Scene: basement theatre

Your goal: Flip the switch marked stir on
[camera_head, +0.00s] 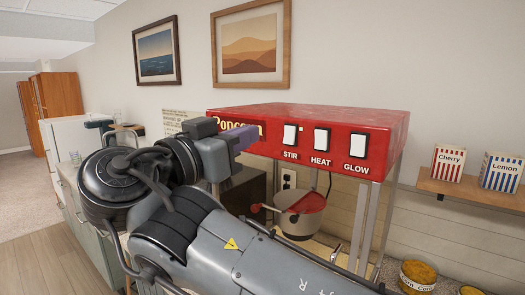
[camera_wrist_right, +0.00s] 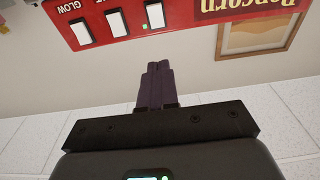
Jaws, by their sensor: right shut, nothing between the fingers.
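The switch marked STIR (camera_head: 290,135) is a white rocker on the red front panel (camera_head: 265,146) of a popcorn machine. A small green light glows at its upper right corner. My right gripper (camera_head: 243,138) is shut and empty, with purple fingers, left of the STIR switch in the head view. In the right wrist view its fingertips (camera_wrist_right: 157,66) appear apart from the switch. My left gripper is not in view.
The HEAT switch (camera_head: 321,140) and GLOW switch (camera_head: 358,146) sit right of STIR. A kettle (camera_head: 300,215) hangs below the panel. My right arm covers the front.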

